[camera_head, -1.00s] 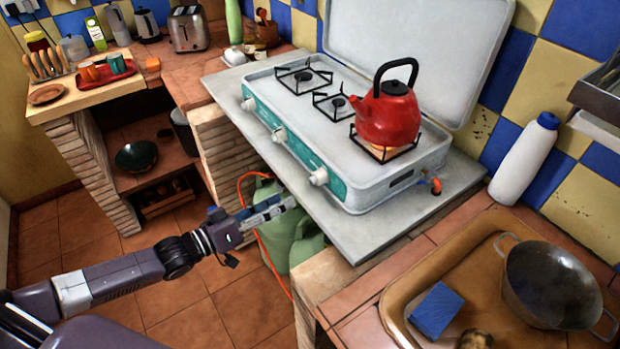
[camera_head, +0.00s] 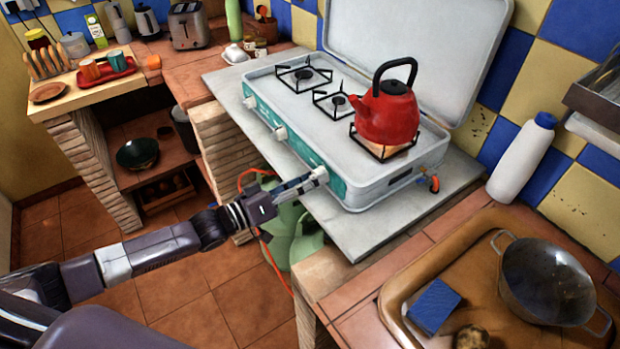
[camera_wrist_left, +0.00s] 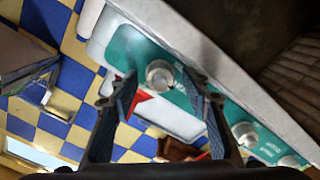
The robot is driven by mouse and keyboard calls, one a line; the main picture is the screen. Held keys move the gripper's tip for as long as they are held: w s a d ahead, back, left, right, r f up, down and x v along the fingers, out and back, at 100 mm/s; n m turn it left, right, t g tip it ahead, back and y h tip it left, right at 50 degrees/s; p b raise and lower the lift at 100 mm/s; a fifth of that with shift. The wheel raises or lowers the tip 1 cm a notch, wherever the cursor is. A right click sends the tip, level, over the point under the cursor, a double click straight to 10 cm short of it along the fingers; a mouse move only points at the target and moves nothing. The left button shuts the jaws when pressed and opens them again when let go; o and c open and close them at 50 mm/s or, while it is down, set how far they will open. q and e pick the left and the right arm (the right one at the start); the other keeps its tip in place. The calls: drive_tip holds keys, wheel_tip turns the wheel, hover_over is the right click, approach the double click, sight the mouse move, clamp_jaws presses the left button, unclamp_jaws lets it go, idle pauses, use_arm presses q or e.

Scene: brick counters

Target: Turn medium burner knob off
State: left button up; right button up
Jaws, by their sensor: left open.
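The gas stove (camera_head: 300,110) stands on the grey slab with its lid raised. Its teal front panel carries several pale knobs. My left gripper (camera_head: 305,183) is at the front-right knob (camera_head: 321,175), the one nearest the red kettle. In the left wrist view this knob (camera_wrist_left: 160,74) shows between the two open fingers of my gripper (camera_wrist_left: 162,88); whether they touch it I cannot tell. The middle knob (camera_head: 281,133) and the far-left knob (camera_head: 250,103) are clear of the gripper. The red kettle (camera_head: 388,115) sits on the front-right burner, where no clear flame shows now.
A green gas bottle (camera_head: 285,225) with an orange hose stands below the slab. A tan sink (camera_head: 395,300) with a metal pan (camera_head: 545,280) and a blue sponge (camera_head: 434,306) is at the right. A white bottle (camera_head: 522,160) stands by the tiled wall.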

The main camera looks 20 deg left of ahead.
use_arm(q)
drive_tip(key=shift+c, duration=0.2)
drive_tip(key=c, duration=1.1)
drive_tip(key=shift+m, duration=0.5)
drive_tip(key=m, duration=0.3)
drive_tip(key=shift+m, duration=0.4)
drive_tip(key=m, duration=0.4)
drive_tip(key=shift+m, duration=0.3)
drive_tip(key=m, duration=0.4)
drive_tip(key=shift+m+b, duration=0.4)
drive_tip(key=shift+m, duration=1.8)
